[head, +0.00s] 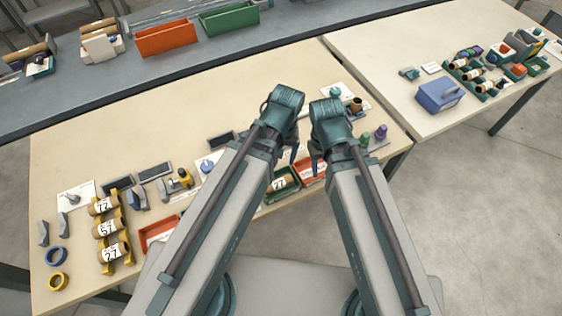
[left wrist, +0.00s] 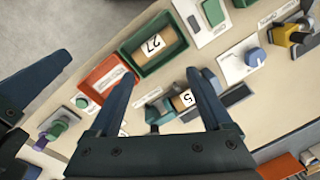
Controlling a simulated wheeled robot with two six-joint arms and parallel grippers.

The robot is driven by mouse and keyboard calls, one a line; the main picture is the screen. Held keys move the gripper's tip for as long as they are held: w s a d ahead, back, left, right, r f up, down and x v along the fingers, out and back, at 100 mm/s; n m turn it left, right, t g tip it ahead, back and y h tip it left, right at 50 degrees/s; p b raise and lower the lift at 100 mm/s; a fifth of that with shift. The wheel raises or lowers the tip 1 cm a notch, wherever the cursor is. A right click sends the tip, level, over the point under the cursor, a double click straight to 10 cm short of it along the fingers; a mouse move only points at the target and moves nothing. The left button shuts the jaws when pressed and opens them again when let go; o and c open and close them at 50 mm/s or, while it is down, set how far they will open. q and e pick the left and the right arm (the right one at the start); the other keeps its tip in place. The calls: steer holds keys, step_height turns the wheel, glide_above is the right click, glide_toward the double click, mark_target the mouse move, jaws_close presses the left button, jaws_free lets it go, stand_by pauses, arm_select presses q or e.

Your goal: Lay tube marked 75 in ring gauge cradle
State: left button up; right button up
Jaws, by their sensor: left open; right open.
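A brown tube (left wrist: 184,99) with a white label lies below my left gripper (left wrist: 161,76) in the left wrist view. A "5" shows on its label; the rest is covered by a finger, so I cannot confirm 75. It lies beside a dark teal holder (left wrist: 153,115); I cannot tell whether this is the ring gauge cradle or whether the tube rests in it. My left gripper is open, its fingers spread above the tube. In the head view my left gripper (head: 294,153) hides this spot. My right gripper (head: 315,158) is open beside it.
A green tray (left wrist: 134,64) holds a tube whose label reads 27 or 77. A red tray (left wrist: 101,74) adjoins it. A yellow rack (head: 123,260) holds three labelled tubes at the left. Blue and yellow rings (head: 57,256) lie nearby. The table's back half is mostly clear.

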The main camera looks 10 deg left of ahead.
arm_select(q)
steer(key=s+m, duration=0.1)
steer(key=m, duration=0.1)
steer(key=s+d+m, duration=0.1)
steer(key=m, duration=0.1)
steer(key=shift+s+m, duration=0.15)
steer(key=shift+m, duration=0.15)
stand_by(0.5)
